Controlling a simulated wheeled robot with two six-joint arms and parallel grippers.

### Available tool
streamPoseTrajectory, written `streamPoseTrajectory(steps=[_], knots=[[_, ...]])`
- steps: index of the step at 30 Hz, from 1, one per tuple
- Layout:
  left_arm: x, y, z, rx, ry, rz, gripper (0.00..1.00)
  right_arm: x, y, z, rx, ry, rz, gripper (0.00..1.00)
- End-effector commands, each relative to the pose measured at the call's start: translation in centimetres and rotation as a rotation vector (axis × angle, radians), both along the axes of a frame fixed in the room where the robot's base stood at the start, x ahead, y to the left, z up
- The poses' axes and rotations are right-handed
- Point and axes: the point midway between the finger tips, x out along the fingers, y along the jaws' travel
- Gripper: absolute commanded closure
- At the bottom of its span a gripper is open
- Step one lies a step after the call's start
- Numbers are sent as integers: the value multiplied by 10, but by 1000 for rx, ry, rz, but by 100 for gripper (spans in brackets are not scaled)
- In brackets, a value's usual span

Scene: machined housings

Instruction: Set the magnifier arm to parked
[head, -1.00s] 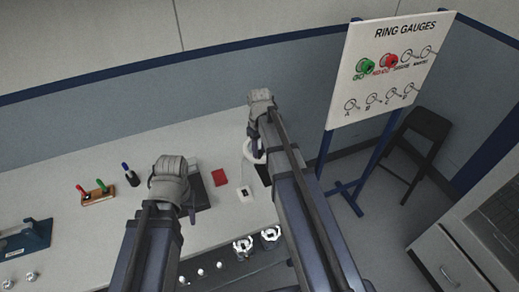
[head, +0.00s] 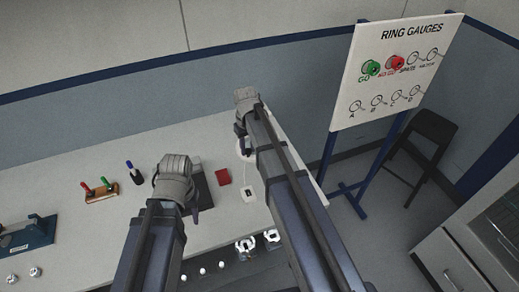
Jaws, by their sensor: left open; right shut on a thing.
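A pale rounded piece, likely the magnifier's ring (head: 240,151), shows only in part beside and under my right gripper (head: 241,143). The rest of the magnifier arm is hidden behind my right arm. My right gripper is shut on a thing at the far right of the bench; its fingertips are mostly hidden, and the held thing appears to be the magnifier. My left gripper (head: 194,212) is open above the bench, over a dark flat plate (head: 203,188), with its fingers largely hidden by its own wrist.
A ring-gauge board (head: 398,70) stands right.

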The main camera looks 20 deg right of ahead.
Motion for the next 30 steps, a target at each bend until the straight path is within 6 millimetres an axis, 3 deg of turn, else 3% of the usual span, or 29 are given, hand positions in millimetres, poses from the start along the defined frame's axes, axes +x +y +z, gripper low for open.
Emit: streamPoseTrajectory(steps=[6, 15, 24, 30], knots=[[0, 0, 0, 0, 0, 0, 50, 41, 41, 0, 1, 1, -199, 100], [0, 0, 0, 0, 0, 0, 50, 102, 81, 0, 1, 1, -481, 100], [0, 0, 0, 0, 0, 0, 50, 157, 99, 0, 1, 1, -718, 100], [0, 0, 0, 0, 0, 0, 50, 182, 103, 0, 1, 1, -823, 100]])
